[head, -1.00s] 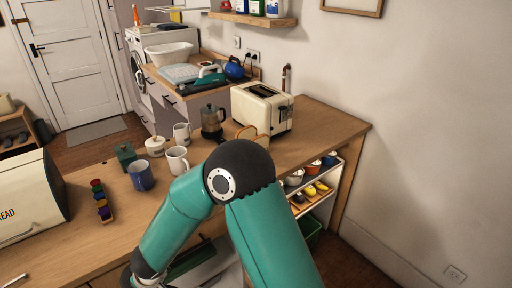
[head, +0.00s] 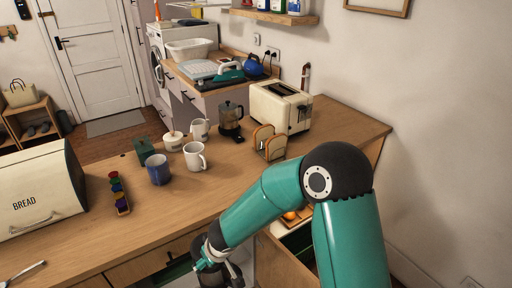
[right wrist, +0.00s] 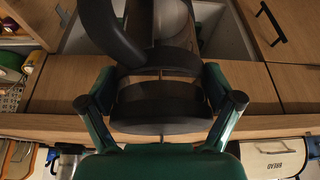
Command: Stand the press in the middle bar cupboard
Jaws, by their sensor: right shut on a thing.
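My right gripper (right wrist: 160,105) is shut on the press (right wrist: 160,88), a dark cylinder with black bands and a large curved black handle, between its two fingers. In the head view the gripper (head: 214,255) is low in front of the counter, with part of the dark press (head: 216,275) under it at the bottom edge. An open pale-walled compartment (right wrist: 236,42) of the bar shows behind the press in the right wrist view. The press hides much of that opening, and I cannot tell whether the press is inside it. My left gripper is out of view.
The wooden counter (head: 215,178) carries mugs (head: 195,156), a moka pot (head: 230,120), toast (head: 270,141), a toaster (head: 281,105) and a bread bin (head: 40,190). A shelf with small items (head: 292,216) shows below its right part, partly behind my arm.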

